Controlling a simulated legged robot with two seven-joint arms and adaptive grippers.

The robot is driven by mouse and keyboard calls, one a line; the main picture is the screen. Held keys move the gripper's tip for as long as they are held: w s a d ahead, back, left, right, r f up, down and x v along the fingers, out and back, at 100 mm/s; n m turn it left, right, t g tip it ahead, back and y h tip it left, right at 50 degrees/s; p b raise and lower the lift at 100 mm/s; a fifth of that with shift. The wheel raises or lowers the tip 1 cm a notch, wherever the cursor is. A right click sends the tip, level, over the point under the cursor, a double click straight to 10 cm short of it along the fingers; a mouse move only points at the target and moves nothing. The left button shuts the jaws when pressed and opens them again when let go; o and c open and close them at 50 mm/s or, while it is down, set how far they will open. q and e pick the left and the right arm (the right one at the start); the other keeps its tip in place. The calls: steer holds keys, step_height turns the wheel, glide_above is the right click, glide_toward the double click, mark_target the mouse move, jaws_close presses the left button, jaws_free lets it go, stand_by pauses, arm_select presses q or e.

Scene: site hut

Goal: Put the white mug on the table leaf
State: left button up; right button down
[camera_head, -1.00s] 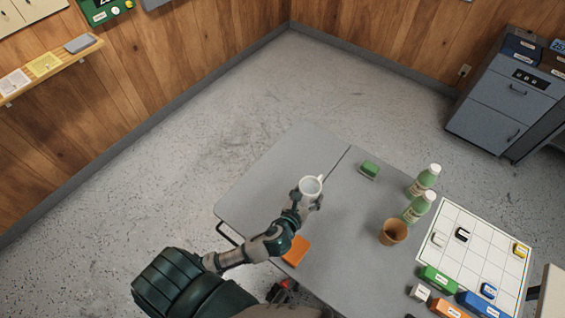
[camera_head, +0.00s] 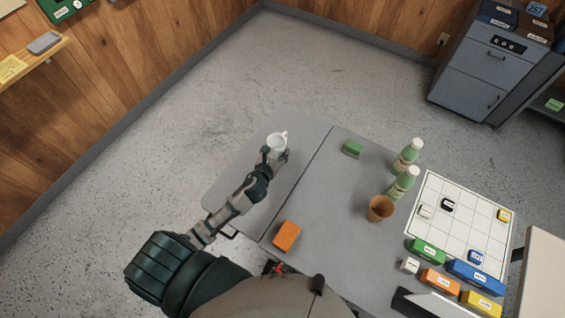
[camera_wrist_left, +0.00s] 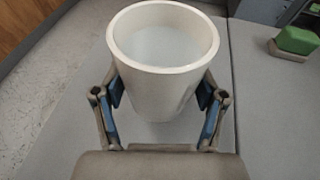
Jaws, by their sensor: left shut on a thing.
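The white mug (camera_head: 277,144) is upright over the table leaf (camera_head: 240,188), the section left of the seam in the head view. My left gripper (camera_head: 272,155) is shut on the mug, with a finger on each side of it. In the left wrist view the mug (camera_wrist_left: 165,60) stands between the two blue-padded fingers (camera_wrist_left: 161,95), its open top facing up and its handle hidden. I cannot tell whether the mug's base touches the leaf. My right gripper does not show.
On the main table (camera_head: 330,220) are a green sponge-like block (camera_head: 352,148), two green bottles (camera_head: 404,170), a brown cup (camera_head: 380,208), an orange block (camera_head: 286,236) and a white grid board (camera_head: 458,220) with small labelled blocks. The leaf around the mug is clear.

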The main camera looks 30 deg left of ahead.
arm_select(q)
steer(key=shift+w+a+f, duration=0.15)
steer(key=shift+w+a, duration=0.65)
steer(key=shift+a, duration=0.2)
step_height(320, 180, down, 3)
steer(key=shift+a+f+b, duration=0.1)
steer(key=shift+b, duration=0.5)
steer(key=shift+f, duration=0.15)
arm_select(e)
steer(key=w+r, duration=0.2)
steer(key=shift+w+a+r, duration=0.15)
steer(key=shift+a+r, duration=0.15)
arm_select(q)
steer(key=o, duration=1)
steer(key=shift+s, duration=0.1)
steer(key=p+v, duration=0.1)
steer(key=v, duration=1.1)
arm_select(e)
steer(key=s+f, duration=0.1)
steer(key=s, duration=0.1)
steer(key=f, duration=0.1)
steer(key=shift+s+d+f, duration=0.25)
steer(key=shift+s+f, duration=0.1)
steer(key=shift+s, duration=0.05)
